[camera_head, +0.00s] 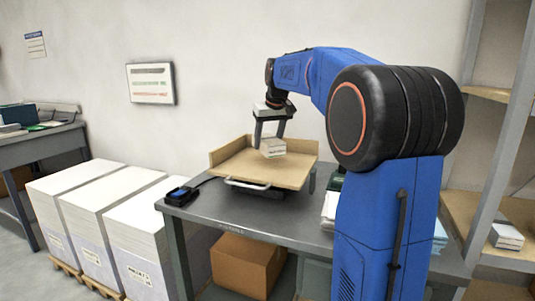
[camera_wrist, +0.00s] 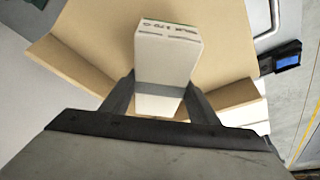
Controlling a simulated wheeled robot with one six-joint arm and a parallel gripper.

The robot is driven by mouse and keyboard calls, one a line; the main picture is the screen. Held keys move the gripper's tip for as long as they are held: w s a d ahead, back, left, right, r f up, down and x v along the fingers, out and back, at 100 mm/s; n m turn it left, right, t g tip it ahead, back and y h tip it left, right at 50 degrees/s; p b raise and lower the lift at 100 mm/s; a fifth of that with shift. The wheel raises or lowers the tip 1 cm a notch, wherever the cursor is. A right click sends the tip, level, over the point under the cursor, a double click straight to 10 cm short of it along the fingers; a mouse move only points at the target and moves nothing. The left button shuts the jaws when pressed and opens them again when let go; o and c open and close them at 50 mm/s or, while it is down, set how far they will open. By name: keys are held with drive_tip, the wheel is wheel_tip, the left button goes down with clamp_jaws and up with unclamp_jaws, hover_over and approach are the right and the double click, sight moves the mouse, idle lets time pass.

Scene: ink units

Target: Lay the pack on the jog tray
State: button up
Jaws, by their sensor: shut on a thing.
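The jog tray (camera_head: 258,177) is a tan board with raised walls at its back and left, standing on the grey table. My gripper (camera_head: 271,141) is above the tray, pointing down. It is shut on the pack (camera_head: 272,148), a small white block with a grey band. In the wrist view the pack (camera_wrist: 167,60) sits between the two fingers of my gripper (camera_wrist: 158,97), with print on its end, and the tan tray (camera_wrist: 88,30) lies behind it. I cannot tell whether the pack's underside touches the tray.
A small dark device with a blue screen (camera_head: 182,194) lies at the table's left corner. Tall white paper stacks (camera_head: 138,240) stand on pallets at left. A cardboard box (camera_head: 246,264) is under the table (camera_head: 235,220). Shelves (camera_head: 490,210) stand at right. Papers (camera_head: 329,208) lie near my arm.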

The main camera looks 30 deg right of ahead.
drive_tip(key=shift+f, duration=2.2)
drive_tip(key=shift+f, duration=0.15)
drive_tip(key=o, duration=1.3)
drive_tip(key=shift+o, duration=0.2)
